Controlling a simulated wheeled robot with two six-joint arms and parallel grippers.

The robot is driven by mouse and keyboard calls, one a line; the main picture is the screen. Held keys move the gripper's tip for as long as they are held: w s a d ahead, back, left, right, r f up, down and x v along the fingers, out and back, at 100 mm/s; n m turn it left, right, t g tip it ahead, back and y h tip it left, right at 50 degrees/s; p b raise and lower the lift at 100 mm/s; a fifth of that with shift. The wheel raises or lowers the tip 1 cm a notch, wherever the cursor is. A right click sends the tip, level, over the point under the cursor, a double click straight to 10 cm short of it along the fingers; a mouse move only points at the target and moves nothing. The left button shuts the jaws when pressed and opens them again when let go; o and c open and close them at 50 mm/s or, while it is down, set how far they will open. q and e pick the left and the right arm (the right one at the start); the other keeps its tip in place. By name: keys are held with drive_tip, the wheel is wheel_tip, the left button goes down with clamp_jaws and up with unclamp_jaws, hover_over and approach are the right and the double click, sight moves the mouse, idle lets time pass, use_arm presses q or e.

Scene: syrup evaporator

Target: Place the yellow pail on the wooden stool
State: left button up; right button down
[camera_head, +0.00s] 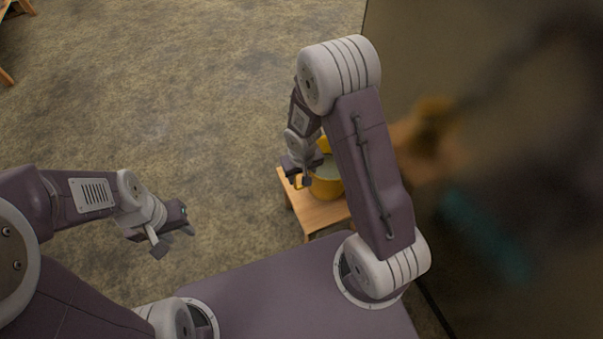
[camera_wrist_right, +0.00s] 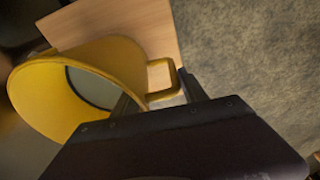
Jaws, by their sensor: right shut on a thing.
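The yellow pail (camera_head: 326,186) is at the wooden stool (camera_head: 317,216), over its top in the head view, partly hidden by my right arm. In the right wrist view the pail (camera_wrist_right: 38,95) looks tilted, with its open mouth and side handle (camera_wrist_right: 163,92) showing, and the stool top (camera_wrist_right: 130,28) behind it. Whether the pail touches the stool I cannot tell. My right gripper (camera_head: 299,182) is shut on the pail's handle; its fingers also show in the right wrist view (camera_wrist_right: 160,100). My left gripper (camera_head: 174,238) is empty, away to the left above the floor.
A dark wall or panel (camera_head: 500,60) with blurred reflections stands close on the right. Part of another wooden piece of furniture (camera_head: 12,10) shows at the far upper left. The carpet-like floor (camera_head: 190,90) between is clear.

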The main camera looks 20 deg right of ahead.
drive_tip(key=shift+r, duration=0.15)
drive_tip(key=c, duration=0.6)
unclamp_jaws()
wheel_tip(320, 180, up, 12)
drive_tip(key=s+p, duration=0.2)
drive_tip(key=p, duration=0.6)
drive_tip(key=shift+m+g+y, duration=0.3)
drive_tip(key=s+r, duration=0.2)
drive_tip(key=s, duration=0.1)
drive_tip(key=s+r, duration=0.3)
drive_tip(key=s+d+r, duration=0.1)
drive_tip(key=s+r, duration=0.1)
drive_tip(key=s, duration=0.1)
drive_tip(key=shift+s+r, duration=0.15)
drive_tip(key=shift+s, duration=0.2)
